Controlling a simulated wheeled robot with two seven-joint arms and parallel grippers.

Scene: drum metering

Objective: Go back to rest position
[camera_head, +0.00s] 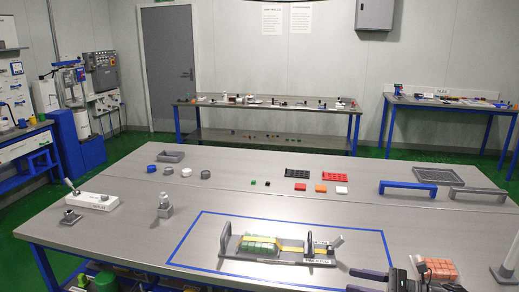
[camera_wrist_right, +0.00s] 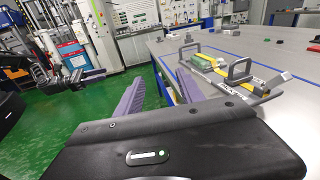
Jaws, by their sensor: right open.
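My right gripper (camera_head: 358,281) is at the front edge of the table, low in the head view. Its purple fingers stand apart and empty in the right wrist view (camera_wrist_right: 160,88). It is to the right of and nearer than the dark tray with handles (camera_head: 285,258), and apart from it. That tray holds a green block bundle (camera_head: 258,244) under a yellow strap, inside a blue taped outline. A dark gripper with a purple finger, seemingly my left one (camera_wrist_right: 78,79), shows at the left of the wrist view. Its jaw opening is unclear. The head view does not show it.
An orange block bundle (camera_head: 437,269) lies beside my right arm. Blue (camera_head: 408,187) and grey (camera_head: 478,192) handles stand at the right. The middle of the table is mostly clear.

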